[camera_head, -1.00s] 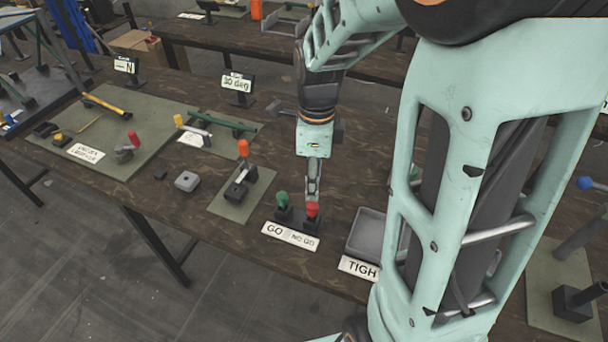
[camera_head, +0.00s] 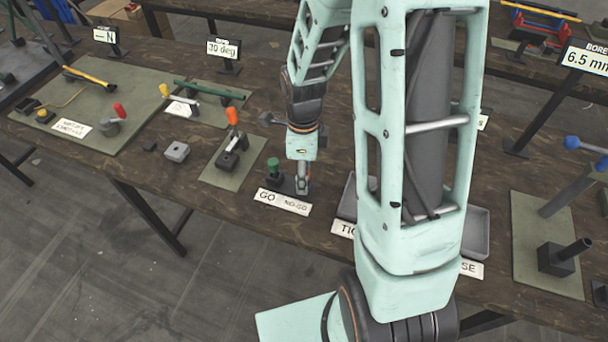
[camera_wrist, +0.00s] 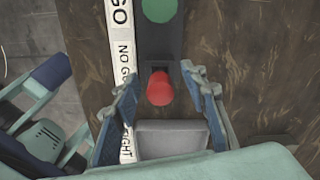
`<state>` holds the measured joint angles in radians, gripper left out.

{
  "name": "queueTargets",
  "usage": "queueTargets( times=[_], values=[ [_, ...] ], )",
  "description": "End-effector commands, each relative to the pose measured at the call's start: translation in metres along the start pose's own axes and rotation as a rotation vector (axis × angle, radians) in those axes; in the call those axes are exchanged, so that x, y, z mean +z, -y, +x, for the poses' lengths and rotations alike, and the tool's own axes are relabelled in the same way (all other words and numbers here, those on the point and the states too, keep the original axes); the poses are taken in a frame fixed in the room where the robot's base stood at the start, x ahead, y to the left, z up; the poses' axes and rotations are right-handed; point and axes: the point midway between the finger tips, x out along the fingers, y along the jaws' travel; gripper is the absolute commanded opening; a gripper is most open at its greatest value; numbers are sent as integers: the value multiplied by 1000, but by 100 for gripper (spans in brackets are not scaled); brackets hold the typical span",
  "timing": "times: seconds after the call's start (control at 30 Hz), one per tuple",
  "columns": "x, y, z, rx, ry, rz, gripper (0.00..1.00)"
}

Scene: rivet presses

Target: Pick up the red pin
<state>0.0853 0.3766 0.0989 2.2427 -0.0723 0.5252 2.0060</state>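The red pin (camera_wrist: 160,88) stands in the dark NO-GO side of a small holder (camera_wrist: 160,48). In the wrist view it lies between the two fingers of my gripper (camera_wrist: 159,76). The fingers are open, with a visible gap on each side of the pin. In the head view my gripper (camera_head: 302,184) points down over the holder and hides the red pin. The green pin (camera_head: 273,167) stands on the GO side, left of my gripper; it also shows at the top of the wrist view (camera_wrist: 159,8).
A white GO / NO-GO label (camera_head: 283,201) lies along the holder's front. A grey tray (camera_head: 347,205) is close to the right, partly behind my arm. A green mat with an orange-handled tool (camera_head: 232,118) lies to the left. The table's front edge is near.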

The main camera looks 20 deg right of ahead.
Motion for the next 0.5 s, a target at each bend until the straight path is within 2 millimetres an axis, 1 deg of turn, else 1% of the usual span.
queueTargets(
  times=[0.23,0.27,0.5],
  values=[
    [0,0,2,0,0,0,40],
    [0,0,2,0,0,0,38],
    [0,0,1,0,0,0,11]
  ],
)
